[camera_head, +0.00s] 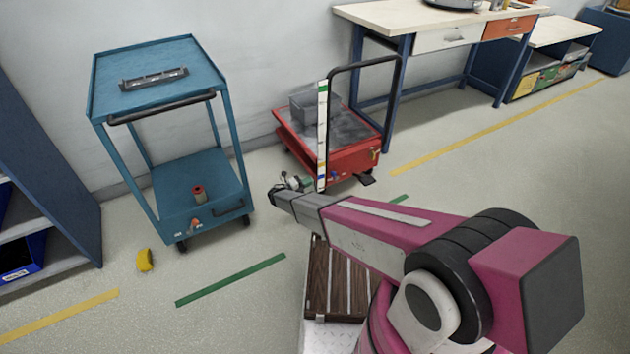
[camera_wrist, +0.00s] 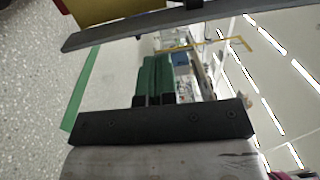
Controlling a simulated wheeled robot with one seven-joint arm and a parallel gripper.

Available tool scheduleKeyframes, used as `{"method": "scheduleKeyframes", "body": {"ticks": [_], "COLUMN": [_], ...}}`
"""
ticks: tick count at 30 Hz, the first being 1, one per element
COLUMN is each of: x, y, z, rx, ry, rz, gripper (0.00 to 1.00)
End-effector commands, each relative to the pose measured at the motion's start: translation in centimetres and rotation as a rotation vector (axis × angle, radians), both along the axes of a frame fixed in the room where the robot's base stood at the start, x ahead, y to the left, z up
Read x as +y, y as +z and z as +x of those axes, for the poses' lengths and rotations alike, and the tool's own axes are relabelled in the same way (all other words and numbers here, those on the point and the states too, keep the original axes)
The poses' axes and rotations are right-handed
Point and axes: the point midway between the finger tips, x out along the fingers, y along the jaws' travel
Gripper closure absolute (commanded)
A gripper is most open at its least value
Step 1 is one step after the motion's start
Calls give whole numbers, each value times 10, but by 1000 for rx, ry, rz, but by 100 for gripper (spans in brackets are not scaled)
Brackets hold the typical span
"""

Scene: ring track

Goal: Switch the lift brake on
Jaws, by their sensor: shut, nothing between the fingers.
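A red lift cart (camera_head: 350,163) with a grey deck and a black push handle (camera_head: 362,64) stands against the wall in the head view. A black pedal (camera_head: 367,179) juts out low at its front right, and a small yellow part sits on its front near that corner. I cannot tell which part is the brake or how it is set.
A blue two-shelf trolley (camera_head: 165,183) stands left of the cart. A yellow object (camera_head: 145,260) lies on the floor. A grey bin (camera_head: 309,106) sits on the cart deck. A workbench (camera_head: 430,21) stands behind right.

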Motion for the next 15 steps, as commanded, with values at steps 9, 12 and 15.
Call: {"method": "scheduleKeyframes", "body": {"ticks": [9, 12, 15], "x": [5, 5, 7], "y": [1, 1, -4], "z": [-4, -4, -4], "rx": [-1, -1, -4], "ry": [0, 0, -1], "rz": [-1, -1, -7], "gripper": [100, 100, 100]}}
